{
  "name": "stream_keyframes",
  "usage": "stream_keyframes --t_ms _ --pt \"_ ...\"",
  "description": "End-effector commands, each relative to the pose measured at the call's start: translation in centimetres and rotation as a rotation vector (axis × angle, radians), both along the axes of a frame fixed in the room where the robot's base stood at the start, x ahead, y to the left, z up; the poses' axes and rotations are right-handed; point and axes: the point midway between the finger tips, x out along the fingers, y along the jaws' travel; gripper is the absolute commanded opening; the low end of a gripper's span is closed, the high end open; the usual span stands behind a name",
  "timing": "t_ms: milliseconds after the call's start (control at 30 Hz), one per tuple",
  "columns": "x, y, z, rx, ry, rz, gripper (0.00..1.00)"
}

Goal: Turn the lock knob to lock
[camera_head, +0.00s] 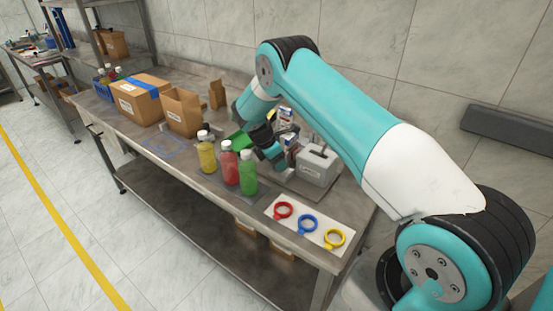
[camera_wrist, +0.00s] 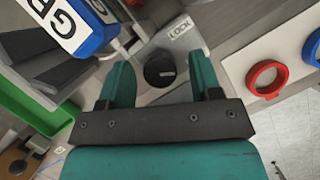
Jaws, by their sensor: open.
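A light mark shows on the knob's top. My gripper (camera_wrist: 159,62) is open, with one teal finger to the left of the knob and one to the right. A gap shows between each finger and the knob. I cannot tell whether the fingertips are down at its height. In the head view my gripper (camera_head: 277,153) is low over the table beside a grey box (camera_head: 317,167), and the knob is hidden.
Yellow (camera_head: 206,156), red (camera_head: 229,164) and green (camera_head: 248,174) bottles stand left of my gripper. Red (camera_head: 283,210), blue (camera_head: 308,223) and yellow (camera_head: 334,238) rings lie on a white board. A green tray (camera_wrist: 28,110) and a blue-and-white labelled item (camera_wrist: 68,25) are close by.

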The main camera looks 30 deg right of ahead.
Motion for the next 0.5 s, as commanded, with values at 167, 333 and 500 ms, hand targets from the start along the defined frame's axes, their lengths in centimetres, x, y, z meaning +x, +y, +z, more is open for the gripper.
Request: stream_keyframes --t_ms 167,333,500 --pt "0.02 -0.04 -0.09 0.0 -0.001 0.0 0.58" --pt "0.02 -0.03 -0.09 0.0 -0.001 0.0 0.4" --pt "0.01 -0.03 -0.07 0.0 -0.001 0.0 0.1"
